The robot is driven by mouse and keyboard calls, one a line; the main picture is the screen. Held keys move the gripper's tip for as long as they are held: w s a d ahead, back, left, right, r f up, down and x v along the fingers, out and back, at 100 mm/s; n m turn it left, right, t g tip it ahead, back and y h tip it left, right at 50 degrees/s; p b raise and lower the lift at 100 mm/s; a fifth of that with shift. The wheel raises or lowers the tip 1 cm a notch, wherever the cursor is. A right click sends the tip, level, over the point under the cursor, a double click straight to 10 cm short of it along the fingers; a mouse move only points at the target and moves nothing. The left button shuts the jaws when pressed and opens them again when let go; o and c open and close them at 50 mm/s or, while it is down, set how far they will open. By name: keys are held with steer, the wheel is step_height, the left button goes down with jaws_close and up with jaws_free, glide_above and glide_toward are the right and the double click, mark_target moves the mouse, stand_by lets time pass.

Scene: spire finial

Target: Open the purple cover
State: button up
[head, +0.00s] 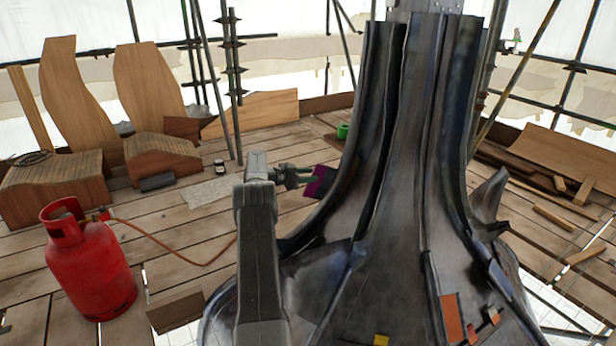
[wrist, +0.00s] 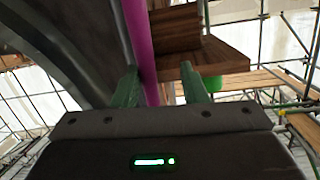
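The purple cover (head: 321,182) shows at the left edge of the dark metal spire (head: 400,170), partly hidden behind my gripper (head: 304,177). In the wrist view the cover is a narrow magenta strip (wrist: 140,45), seen nearly edge-on beside a dark panel. My gripper's two green fingers (wrist: 161,88) stand apart. The strip passes beside the left finger, on its inner side, and a gap shows between the strip and the right finger. I cannot tell whether the left finger touches it.
A red gas bottle (head: 88,262) with a hose stands at the left on the plank floor. Curved wooden pieces (head: 150,90) stand behind it. A green container (head: 343,131) is behind the spire's left side. Loose boards (head: 555,190) lie at the right. Scaffold poles surround the platform.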

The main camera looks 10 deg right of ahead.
steer(key=shift+s+a+f, duration=0.1)
steer(key=shift+f, duration=0.05)
steer(key=v, duration=1.3)
steer(key=shift+a+p, duration=0.35)
steer(key=shift+p, duration=0.05)
steer(key=x, duration=1.4)
steer(key=shift+s+b, duration=0.15)
steer(key=shift+b, duration=0.25)
steer(key=shift+a, duration=0.15)
